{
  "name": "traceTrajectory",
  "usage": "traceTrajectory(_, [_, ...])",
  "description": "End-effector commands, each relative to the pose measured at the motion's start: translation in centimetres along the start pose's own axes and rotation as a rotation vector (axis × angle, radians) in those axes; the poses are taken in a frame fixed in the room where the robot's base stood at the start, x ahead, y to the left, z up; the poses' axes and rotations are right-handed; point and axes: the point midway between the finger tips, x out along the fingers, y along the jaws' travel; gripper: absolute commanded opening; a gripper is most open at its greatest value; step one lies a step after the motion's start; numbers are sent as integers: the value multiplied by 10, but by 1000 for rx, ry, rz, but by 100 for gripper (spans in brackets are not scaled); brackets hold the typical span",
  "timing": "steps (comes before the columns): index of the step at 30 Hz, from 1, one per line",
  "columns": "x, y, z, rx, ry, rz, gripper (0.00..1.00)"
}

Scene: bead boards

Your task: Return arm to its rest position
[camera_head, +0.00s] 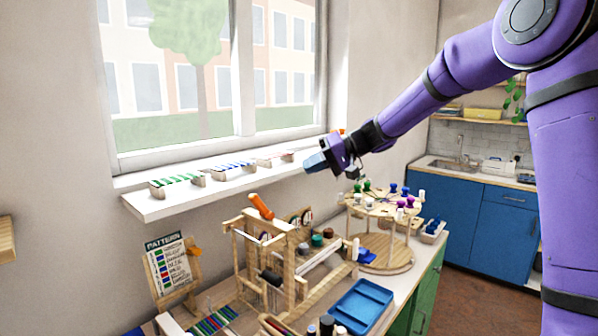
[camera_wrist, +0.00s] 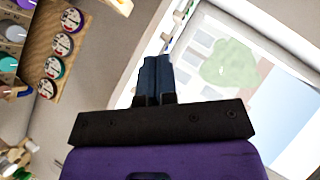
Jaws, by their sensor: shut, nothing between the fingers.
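My purple arm reaches in from the upper right in the head view. My gripper (camera_head: 316,163) is in the air in front of the window, near the right end of the white sill shelf and above the workbench. In the wrist view the two dark fingers of my gripper (camera_wrist: 155,78) lie together, with nothing between them. No object hangs from the gripper.
The sill shelf (camera_head: 150,207) carries several small bead trays. Below stand a wooden loom-like frame (camera_head: 290,265), a round peg stand (camera_head: 385,262), a blue tray (camera_head: 361,306) and a pattern board (camera_head: 170,268). Blue cabinets (camera_head: 465,208) stand behind at right.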

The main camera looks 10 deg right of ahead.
Motion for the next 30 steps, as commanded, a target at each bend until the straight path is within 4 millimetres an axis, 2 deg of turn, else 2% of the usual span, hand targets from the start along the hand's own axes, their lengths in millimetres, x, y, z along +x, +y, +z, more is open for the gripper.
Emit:
traceTrajectory(12, [-4,0,0,-1,-2,1,0])
traceTrajectory(16, [-5,-9,10,-4,-23,31,0])
traceTrajectory(20, [-12,-28,39,-8,-77,122,0])
traceTrajectory(24, [-25,-51,81,-9,-138,257,0])
traceTrajectory(30, [-53,-75,141,-7,-185,451,0])
